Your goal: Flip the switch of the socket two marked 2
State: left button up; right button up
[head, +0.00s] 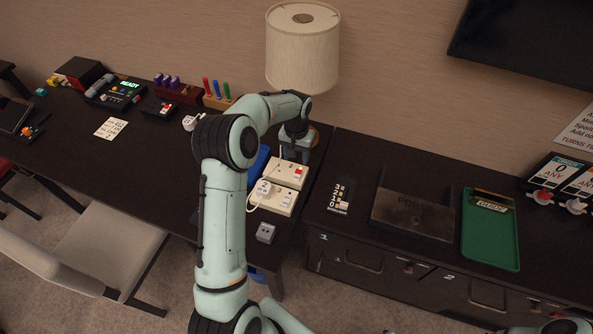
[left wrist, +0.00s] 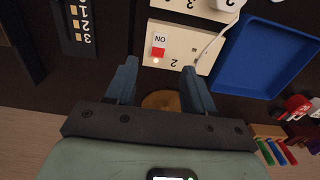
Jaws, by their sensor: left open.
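Socket two (head: 288,167) is the rear cream panel at the right end of the left desk, and its 2 shows upside down in the left wrist view (left wrist: 180,48). Its switch (head: 299,171) shows red; in the left wrist view the switch (left wrist: 158,50) has an ON label, a red part and a small glow. My left gripper (head: 295,153) is over the rear edge of this panel. In the left wrist view its open, empty fingers (left wrist: 159,68) are on either side of the switch. Contact cannot be told. My right gripper is not in view.
A second cream socket panel (head: 283,203) with a white plug (head: 263,188) and cable lies in front. A blue tray (left wrist: 265,55) is beside the sockets. A lamp (head: 302,50) stands behind my left arm. A small grey block (head: 265,233) lies near the front edge.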

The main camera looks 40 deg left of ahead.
aim_at(296, 176)
pick_arm(q)
notch_tip(296, 176, down, 10)
jog(key=shift+f, duration=0.1)
dwell(0.4)
